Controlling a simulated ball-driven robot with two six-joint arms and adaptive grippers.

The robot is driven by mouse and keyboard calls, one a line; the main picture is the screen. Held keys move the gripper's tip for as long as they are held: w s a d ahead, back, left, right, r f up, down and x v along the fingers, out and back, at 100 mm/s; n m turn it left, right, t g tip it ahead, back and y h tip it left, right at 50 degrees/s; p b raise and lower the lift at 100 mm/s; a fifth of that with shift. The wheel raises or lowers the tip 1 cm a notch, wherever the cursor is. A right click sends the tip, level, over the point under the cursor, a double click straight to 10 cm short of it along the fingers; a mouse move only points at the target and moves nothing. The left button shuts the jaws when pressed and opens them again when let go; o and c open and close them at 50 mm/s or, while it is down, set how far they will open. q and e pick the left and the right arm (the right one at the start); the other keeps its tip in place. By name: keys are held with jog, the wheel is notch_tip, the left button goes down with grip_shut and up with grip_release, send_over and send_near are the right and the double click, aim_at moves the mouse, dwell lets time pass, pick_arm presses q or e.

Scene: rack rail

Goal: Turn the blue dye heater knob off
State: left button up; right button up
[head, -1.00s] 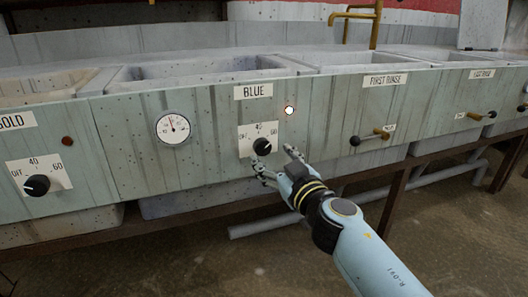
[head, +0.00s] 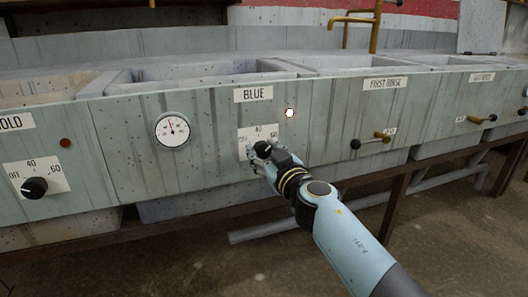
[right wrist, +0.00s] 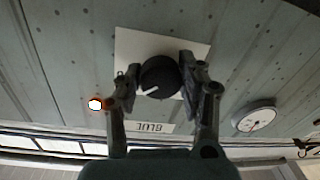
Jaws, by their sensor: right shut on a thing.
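The blue dye heater knob (head: 262,149) is a round black knob on a white dial plate (head: 245,137) under the BLUE label (head: 252,94). My right gripper (head: 268,157) is at the knob, its fingers shut on it from both sides. In the right wrist view the knob (right wrist: 158,76) sits between the two fingertips (right wrist: 159,82). That view is upside down, and the knob's white mark points down and left, which is the 60 side of the dial. The OFF mark is partly hidden in the head view. My left gripper is not in view.
A small lamp (head: 290,113) glows right of the BLUE label. A round gauge (head: 172,129) is to the left. Another knob (head: 34,187) sits on the GOLD panel. Floor in front is clear.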

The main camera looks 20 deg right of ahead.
jog(key=c, duration=0.3)
